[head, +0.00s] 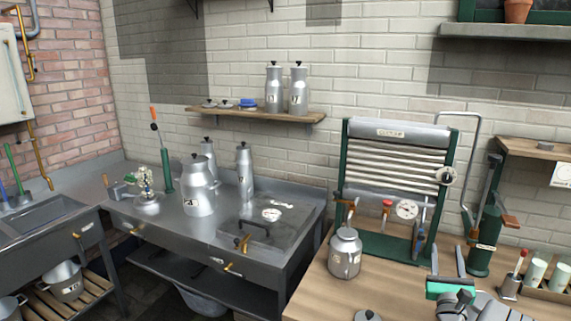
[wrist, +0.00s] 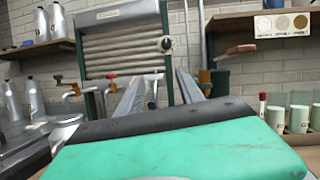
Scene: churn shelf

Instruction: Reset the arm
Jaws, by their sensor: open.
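My gripper (head: 448,262) is at the lower right of the head view, above the wooden worktop. Its two grey fingers point away from the camera and stand apart with nothing between them. In the wrist view my gripper (wrist: 158,92) shows the same open fingers beyond a green and black casing that fills the foreground. The fingers point toward the green-framed machine with horizontal rollers (head: 395,170), which also shows in the wrist view (wrist: 122,50). No fingertip contact with anything is visible.
A lidded metal can (head: 345,253) and a loose lid (head: 368,316) are on the wooden worktop (head: 325,293). A green hand press (head: 487,235) and pale green cups (head: 536,272) stand to the right. Milk churns stand on the steel counter (head: 160,218) and wall shelf (head: 215,112).

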